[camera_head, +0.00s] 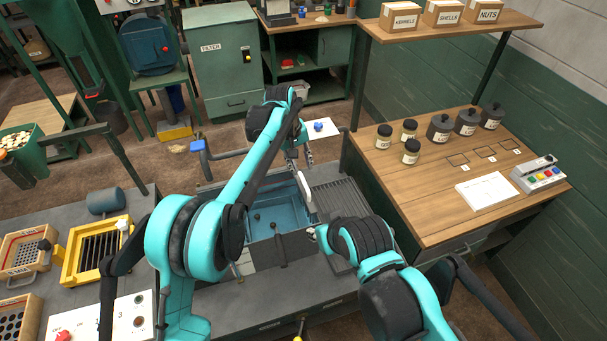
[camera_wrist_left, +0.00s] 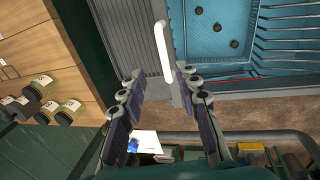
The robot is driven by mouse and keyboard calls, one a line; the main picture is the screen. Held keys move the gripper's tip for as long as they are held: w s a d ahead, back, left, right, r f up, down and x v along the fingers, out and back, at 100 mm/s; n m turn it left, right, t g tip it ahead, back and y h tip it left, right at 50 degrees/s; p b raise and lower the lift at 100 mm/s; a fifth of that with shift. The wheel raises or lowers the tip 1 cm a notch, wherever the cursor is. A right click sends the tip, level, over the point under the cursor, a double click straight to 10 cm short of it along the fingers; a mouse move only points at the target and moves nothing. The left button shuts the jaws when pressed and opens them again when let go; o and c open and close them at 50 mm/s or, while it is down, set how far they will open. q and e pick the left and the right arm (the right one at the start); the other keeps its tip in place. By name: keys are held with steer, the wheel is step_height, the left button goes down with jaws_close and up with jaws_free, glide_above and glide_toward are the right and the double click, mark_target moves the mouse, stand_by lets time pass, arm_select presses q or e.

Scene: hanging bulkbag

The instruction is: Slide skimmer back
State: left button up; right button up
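A white upright bar, which looks like the skimmer (camera_head: 304,190), stands at the right edge of a blue basin (camera_head: 287,206). In the left wrist view the white bar (camera_wrist_left: 162,48) runs along the boundary between the basin (camera_wrist_left: 215,45) and a grey ribbed board. My left gripper (camera_head: 301,156) is just beyond the bar in the head view. In the wrist view its fingers (camera_wrist_left: 160,78) are apart, with the bar's near end between or just above the tips; contact is unclear.
The grey ribbed drainboard (camera_head: 342,204) lies right of the basin. Several dark balls are in the basin. A wooden bench (camera_head: 440,190) with jars is at the right. A white sheet with a blue item (camera_head: 320,127) is beyond the left gripper.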

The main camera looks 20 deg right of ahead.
arm_select(q)
steer(key=shift+a+r, duration=0.2)
steer(key=shift+r, duration=0.9)
steer(key=shift+a+r, duration=0.15)
steer(key=shift+r, duration=0.95)
steer(key=s+a+r+t+b, duration=0.1)
steer(key=s+a+r, duration=0.15)
steer(key=a, duration=0.45)
steer(key=s+a+r+t+b, duration=0.1)
steer(key=s+a, duration=0.2)
steer(key=a, duration=0.4)
steer(key=s+a+r+t+b, duration=0.1)
steer(key=s+a+r, duration=0.15)
steer(key=a, duration=0.45)
steer(key=s+a+f+t+y+b, duration=0.1)
steer(key=s+a+f+t, duration=0.1)
steer(key=s+a+f, duration=0.3)
steer(key=s+a+f+t+y+b, duration=0.1)
steer(key=s+a+f, duration=0.5)
steer(key=s+a, duration=0.6)
steer(key=shift+s+f+t+b, duration=0.15)
steer(key=shift+s+t+b, duration=0.5)
steer(key=shift+s, duration=0.2)
